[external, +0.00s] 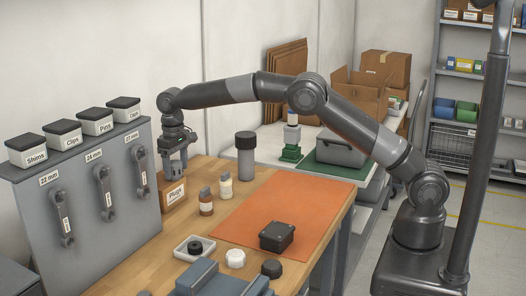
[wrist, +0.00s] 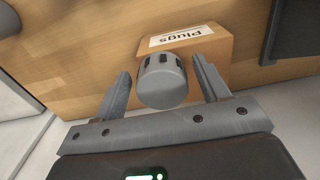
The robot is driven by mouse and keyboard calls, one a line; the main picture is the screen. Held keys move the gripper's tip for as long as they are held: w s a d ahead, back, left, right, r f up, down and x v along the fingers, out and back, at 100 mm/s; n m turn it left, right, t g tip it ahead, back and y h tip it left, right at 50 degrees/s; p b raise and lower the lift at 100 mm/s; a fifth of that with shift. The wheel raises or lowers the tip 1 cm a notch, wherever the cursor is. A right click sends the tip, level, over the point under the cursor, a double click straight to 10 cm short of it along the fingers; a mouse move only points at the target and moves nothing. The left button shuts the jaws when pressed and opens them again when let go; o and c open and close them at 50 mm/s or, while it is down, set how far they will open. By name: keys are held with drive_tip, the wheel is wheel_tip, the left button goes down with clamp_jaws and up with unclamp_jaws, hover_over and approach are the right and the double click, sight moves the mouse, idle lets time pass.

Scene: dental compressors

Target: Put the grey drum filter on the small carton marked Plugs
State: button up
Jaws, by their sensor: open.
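The grey drum filter (wrist: 162,82), a short cylinder with dark slots round its edge, is between my fingers in the wrist view. It overlaps the small brown carton marked Plugs (wrist: 208,48) and appears to stand on it, though the contact is hidden. In the external view the carton (external: 173,195) is at the left of the wooden bench, close to the grey panel. My gripper (external: 179,172) points down just over the carton. In the wrist view my gripper (wrist: 162,82) is open, with a finger on each side of the filter and narrow gaps showing.
An orange mat (external: 290,205) holds a black box (external: 277,236).

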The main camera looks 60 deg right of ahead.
sight(175, 163)
wheel_tip(175, 163, up, 11)
drive_tip(key=s+d+r+t, duration=0.1)
drive_tip(key=s+d+r, duration=0.6)
drive_tip(key=r, duration=0.4)
drive_tip(key=s+d+r+t, duration=0.1)
drive_tip(key=s+d+r, duration=0.1)
drive_tip(key=s, duration=0.5)
drive_tip(key=s+d+r+t, duration=0.1)
drive_tip(key=s+d+r, duration=0.1)
drive_tip(key=s, duration=0.5)
drive_tip(key=s+d+f+t, duration=0.1)
drive_tip(key=s+f, duration=0.3)
drive_tip(key=s, duration=0.5)
drive_tip(key=s+d+f, duration=0.2)
drive_tip(key=s+f, duration=0.2)
drive_tip(key=s, duration=0.5)
drive_tip(key=s+d+f+t, duration=0.1)
drive_tip(key=s+f, duration=0.3)
drive_tip(key=s, duration=0.6)
drive_tip(key=shift+d+f+t, duration=0.3)
drive_tip(key=shift+d, duration=0.45)
